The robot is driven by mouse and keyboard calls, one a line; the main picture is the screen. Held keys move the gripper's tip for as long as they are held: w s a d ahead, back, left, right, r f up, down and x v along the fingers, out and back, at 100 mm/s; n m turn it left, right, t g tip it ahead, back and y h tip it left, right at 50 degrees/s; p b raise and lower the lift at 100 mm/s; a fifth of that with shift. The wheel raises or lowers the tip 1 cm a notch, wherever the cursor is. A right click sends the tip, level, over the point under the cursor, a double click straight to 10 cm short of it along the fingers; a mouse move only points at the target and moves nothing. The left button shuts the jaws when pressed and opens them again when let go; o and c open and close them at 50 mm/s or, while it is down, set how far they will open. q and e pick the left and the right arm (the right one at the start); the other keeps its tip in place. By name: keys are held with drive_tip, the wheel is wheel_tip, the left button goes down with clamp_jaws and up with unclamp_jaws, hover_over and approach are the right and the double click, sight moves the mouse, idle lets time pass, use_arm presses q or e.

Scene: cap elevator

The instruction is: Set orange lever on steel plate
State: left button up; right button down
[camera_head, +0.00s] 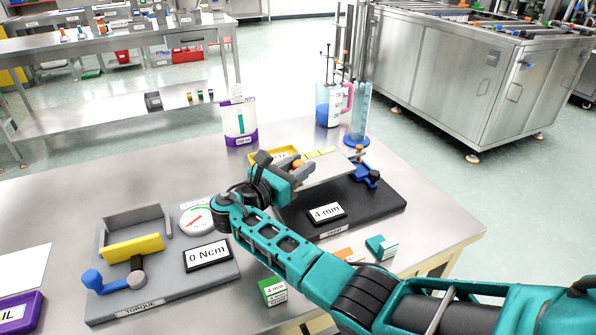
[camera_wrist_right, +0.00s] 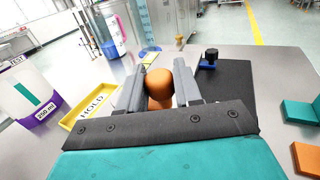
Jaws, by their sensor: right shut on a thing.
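The orange lever's round knob (camera_head: 298,163) shows at the tip of my right gripper (camera_head: 292,172), at the middle of the head view. In the right wrist view the orange knob (camera_wrist_right: 160,83) sits between the two grey fingers of my right gripper (camera_wrist_right: 159,90), which is shut on it. The lever's lower part is hidden by the gripper body. A pale steel plate (camera_head: 330,167) lies just right of the gripper, above the black lift base (camera_head: 372,205) with its "4 mm" display (camera_head: 326,214). My left gripper is not in view.
A yellow HOLD tray (camera_wrist_right: 91,104) is beside the gripper. A blue-footed clamp (camera_head: 367,175) stands on the base's far right. Beakers and a cylinder (camera_head: 357,125) stand behind. The torque station (camera_head: 165,280) is at left. Small teal and orange blocks (camera_head: 381,247) lie in front.

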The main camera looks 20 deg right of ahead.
drive_tip(key=shift+s+f+g+h, duration=0.15)
drive_tip(key=shift+f+g+h, duration=0.2)
drive_tip(key=shift+g, duration=0.25)
drive_tip(key=shift+m, duration=0.3)
drive_tip(key=c, duration=0.8)
unclamp_jaws()
drive_tip(key=shift+c, duration=0.2)
drive_tip(key=shift+r, duration=0.15)
drive_tip(key=shift+a, duration=0.15)
drive_tip(key=shift+a, duration=0.3)
drive_tip(key=v, duration=1.2)
drive_tip(key=shift+s+r, duration=0.1)
drive_tip(key=shift+s, duration=0.05)
